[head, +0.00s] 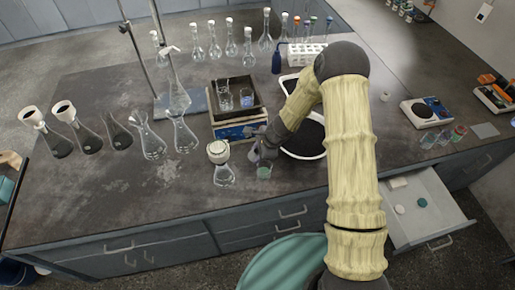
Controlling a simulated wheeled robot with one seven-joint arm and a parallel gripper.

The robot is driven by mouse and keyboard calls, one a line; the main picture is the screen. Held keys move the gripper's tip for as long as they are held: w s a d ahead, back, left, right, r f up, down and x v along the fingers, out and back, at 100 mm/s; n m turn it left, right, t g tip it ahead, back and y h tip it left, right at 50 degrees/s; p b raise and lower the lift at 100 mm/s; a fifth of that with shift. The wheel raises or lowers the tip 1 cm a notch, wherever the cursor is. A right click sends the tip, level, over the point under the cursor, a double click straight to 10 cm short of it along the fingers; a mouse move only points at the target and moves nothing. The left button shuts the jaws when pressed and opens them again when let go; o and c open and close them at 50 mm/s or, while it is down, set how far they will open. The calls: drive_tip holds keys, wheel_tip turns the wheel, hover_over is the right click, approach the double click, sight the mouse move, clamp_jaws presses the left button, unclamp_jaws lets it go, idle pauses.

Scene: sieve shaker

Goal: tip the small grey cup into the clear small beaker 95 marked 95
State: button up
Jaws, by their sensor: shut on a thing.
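My gripper (261,148) is low over the bench's front part, right of a round flask with a pale cap. It is shut on the small grey cup (254,154), which is partly hidden by the gripper; its exact tilt is hard to tell. Just below and right of the cup stands a small clear beaker (264,172) with a greenish tint in its lower part. No marking is readable on it, so I cannot confirm that it is 95. Whether the cup's rim touches the beaker is too small to tell.
Behind is a blue device (237,130) with a dark tray holding small glass vessels. Black trays (303,138) lie beside my arm. Several conical flasks (152,144) line the left. An open drawer (420,212) juts out at right.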

drive_tip(key=shift+r+h+p, duration=0.4)
drive_tip(key=shift+h+p, duration=0.7)
drive_tip(key=shift+p, duration=3.7)
drive_tip(key=shift+f, duration=0.2)
drive_tip(key=p, duration=0.3)
drive_tip(key=h+p, duration=0.1)
drive_tip(key=p, duration=0.2)
drive_tip(key=shift+a+r+g+h, duration=0.1)
drive_tip(key=shift+r+g+h, duration=0.2)
drive_tip(key=shift+r, duration=0.05)
drive_tip(key=shift+s+f+h+b, duration=0.1)
drive_tip(key=shift+f+h+b, duration=0.15)
drive_tip(key=shift+h+b, duration=0.1)
drive_tip(key=shift+r+h, duration=0.35)
drive_tip(key=shift+h, duration=0.7)
drive_tip(key=shift+d, duration=0.2)
